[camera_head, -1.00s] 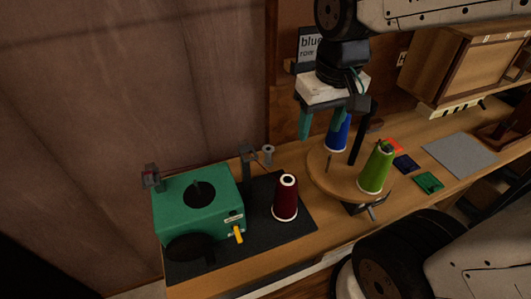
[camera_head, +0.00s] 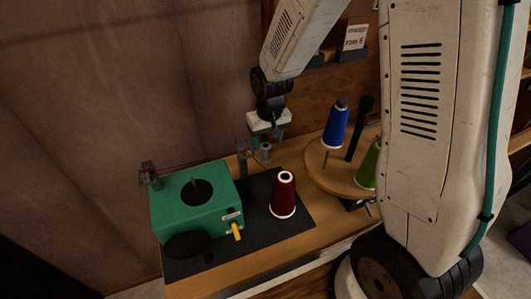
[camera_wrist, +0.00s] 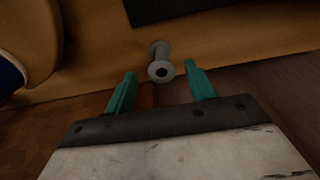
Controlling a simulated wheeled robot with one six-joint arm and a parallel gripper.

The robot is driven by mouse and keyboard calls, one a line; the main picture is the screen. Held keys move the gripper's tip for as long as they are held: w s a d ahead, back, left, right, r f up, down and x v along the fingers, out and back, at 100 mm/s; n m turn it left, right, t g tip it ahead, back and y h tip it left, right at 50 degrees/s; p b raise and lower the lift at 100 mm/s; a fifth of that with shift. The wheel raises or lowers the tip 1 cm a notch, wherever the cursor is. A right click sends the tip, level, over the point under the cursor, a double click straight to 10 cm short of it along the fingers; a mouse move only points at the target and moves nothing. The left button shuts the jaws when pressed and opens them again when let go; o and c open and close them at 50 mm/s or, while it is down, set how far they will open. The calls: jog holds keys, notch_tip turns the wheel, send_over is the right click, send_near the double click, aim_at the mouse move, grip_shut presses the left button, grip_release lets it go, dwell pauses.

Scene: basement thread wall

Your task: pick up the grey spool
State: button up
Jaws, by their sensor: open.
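The grey spool (camera_wrist: 160,62) is a small flanged spool with a dark centre hole. In the wrist view it stands on the wooden bench, just beyond and between the open fingertips of my gripper (camera_wrist: 163,78). In the head view the spool (camera_head: 266,152) stands behind the black mat, beside the grey post. My gripper (camera_head: 268,138) is at the back of the bench over or behind the spool; its fingers are partly hidden there. The jaws are empty, and no contact with the spool shows.
A green winder box (camera_head: 195,212) and a dark red cone (camera_head: 283,195) stand on the black mat (camera_head: 262,232). A round wooden turntable (camera_head: 335,176) holds a blue cone (camera_head: 335,124) and a green cone (camera_head: 368,165). The back wall is close. My arm hides the right side.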

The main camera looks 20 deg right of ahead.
aim_at(265, 149)
jog(key=f, duration=0.2)
jog(key=w+f, duration=0.1)
jog(key=f, duration=0.2)
jog(key=c, duration=1)
jog(key=shift+r, duration=0.1)
notch_tip(265, 149, up, 10)
